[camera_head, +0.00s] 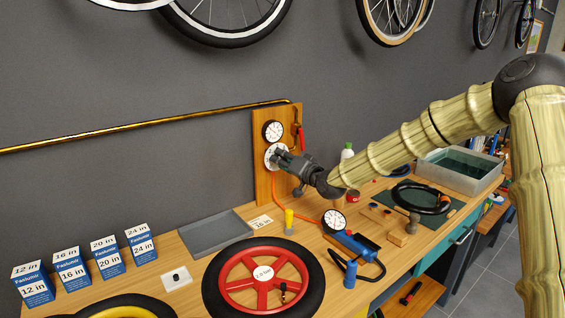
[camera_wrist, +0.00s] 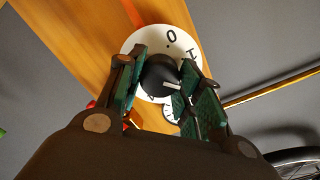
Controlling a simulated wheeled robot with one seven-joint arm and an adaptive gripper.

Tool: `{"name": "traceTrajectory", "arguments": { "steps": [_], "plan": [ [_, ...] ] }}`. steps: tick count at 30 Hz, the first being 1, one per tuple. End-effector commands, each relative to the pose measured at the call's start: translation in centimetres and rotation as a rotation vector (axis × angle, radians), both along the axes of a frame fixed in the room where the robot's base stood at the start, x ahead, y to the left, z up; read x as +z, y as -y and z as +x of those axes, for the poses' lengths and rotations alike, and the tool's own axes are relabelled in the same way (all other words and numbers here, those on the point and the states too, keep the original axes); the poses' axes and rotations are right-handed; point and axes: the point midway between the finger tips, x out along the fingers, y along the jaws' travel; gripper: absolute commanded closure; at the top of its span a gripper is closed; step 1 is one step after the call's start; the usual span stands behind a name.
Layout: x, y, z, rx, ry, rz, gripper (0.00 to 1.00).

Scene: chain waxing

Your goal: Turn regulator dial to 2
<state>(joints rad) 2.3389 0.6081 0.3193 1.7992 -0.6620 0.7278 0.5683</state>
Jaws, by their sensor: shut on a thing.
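The regulator dial is a round white plate (camera_head: 269,154) on an upright wooden board (camera_head: 263,188) at the wall. The dial plate fills the upper middle of the wrist view (camera_wrist: 150,36), with a 0 and part of another mark showing. My gripper (camera_head: 283,158) is at the dial, its fingers on both sides of the black knob (camera_wrist: 157,73) and shut on it. A pale pointer line on the knob points toward the right finger. The number it points at is hidden, and the finger covers part of the dial's markings.
A round gauge (camera_head: 273,131) sits above the dial, and a red-handled part (camera_head: 301,138) is beside it. An orange hose (camera_head: 279,200) runs down to the bench. Below stand a grey tray (camera_head: 215,232), a red wheel (camera_head: 263,280) and a pump gauge (camera_head: 334,221).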

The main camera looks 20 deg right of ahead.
Motion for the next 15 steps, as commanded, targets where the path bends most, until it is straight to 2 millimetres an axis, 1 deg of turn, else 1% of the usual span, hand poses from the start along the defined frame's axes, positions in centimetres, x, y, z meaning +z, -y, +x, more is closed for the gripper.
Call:
{"name": "traceTrajectory", "arguments": {
  "steps": [11, 12, 14, 15],
  "plan": [
    [-0.09, 0.15, 0.02, -0.002, -0.002, 0.004, 0.88],
    [-0.09, 0.15, 0.02, -0.002, -0.002, 0.004, 0.63],
    [-0.08, 0.14, 0.02, -0.002, -0.002, 0.004, 0.52],
    [-0.07, 0.11, 0.03, -0.002, -0.003, 0.004, 0.44]
  ]
}}
